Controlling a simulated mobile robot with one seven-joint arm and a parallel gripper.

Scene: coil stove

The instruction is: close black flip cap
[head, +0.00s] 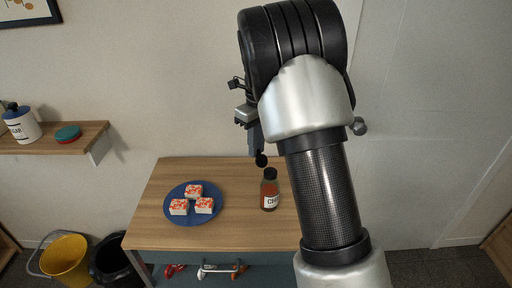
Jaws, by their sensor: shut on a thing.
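A bottle of reddish-brown contents (270,191) stands upright on the wooden table, with a white label that begins "CH". Its neck is black. A small round black piece, which looks like the black flip cap (261,160), shows just above and left of the neck. My gripper (256,150) points down over the bottle from above, its fingertips at this black piece. It is shut on it. The fingers are small and dark here, and the exact contact and the cap's hinge cannot be made out. My arm covers the area right of the bottle.
A blue plate (222,213) with 3 white-and-red food pieces sits left of the bottle on the table (150,205). A wall shelf (72,141) holds a sugar canister (22,124). A yellow bucket (66,262) and a black bin stand at floor left. The table's back left is clear.

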